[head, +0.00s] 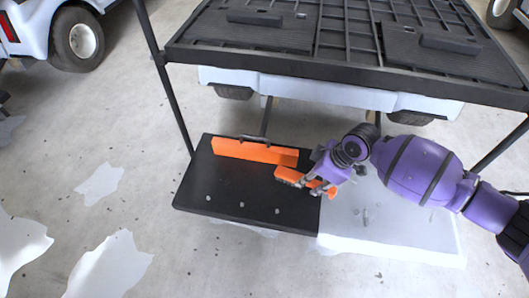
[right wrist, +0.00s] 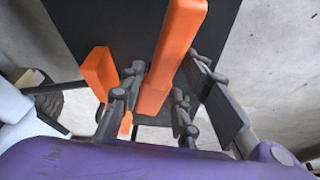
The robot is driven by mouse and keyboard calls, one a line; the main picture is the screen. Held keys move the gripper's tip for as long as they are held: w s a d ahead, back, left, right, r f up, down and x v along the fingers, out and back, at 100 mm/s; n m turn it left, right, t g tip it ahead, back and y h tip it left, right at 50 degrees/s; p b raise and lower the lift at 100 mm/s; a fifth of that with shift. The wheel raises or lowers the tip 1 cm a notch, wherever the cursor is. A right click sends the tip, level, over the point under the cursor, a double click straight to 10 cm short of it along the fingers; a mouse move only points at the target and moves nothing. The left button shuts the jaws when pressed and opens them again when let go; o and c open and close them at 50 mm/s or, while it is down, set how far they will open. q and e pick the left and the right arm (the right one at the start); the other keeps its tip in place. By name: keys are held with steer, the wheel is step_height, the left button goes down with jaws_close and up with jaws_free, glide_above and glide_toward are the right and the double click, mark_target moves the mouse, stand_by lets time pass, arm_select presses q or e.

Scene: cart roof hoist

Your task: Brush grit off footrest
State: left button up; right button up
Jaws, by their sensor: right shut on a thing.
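The footrest (head: 225,185) is a flat plate low behind the cart. Its left part looks black and its right part (head: 400,232) looks bright white, as if strongly lit. A few small pale specks of grit (head: 241,205) lie on the dark part, and some marks show on the bright part. My right gripper (head: 312,185) is over the middle of the footrest, shut on an orange brush (head: 288,176). In the right wrist view the orange bar (right wrist: 172,60) runs between the fingers (right wrist: 160,95). Bristle contact with the plate cannot be told. My left gripper is not in view.
A long orange piece (head: 255,151) stands along the footrest's back edge, left of my gripper. Above and behind is the cart's dark slatted deck (head: 345,40), with thin black posts (head: 172,100) at the sides. Another white cart (head: 60,25) stands far left. Floor in front is clear.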

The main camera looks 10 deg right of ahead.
step_height(320, 180, down, 3)
steer(key=shift+f+b, duration=0.2)
steer(key=shift+b, duration=0.35)
steer(key=shift+f+b, duration=0.3)
steer(key=shift+f, duration=0.6)
steer(key=shift+f+b, duration=0.65)
steer(key=shift+f, duration=0.7)
steer(key=shift+a, duration=0.1)
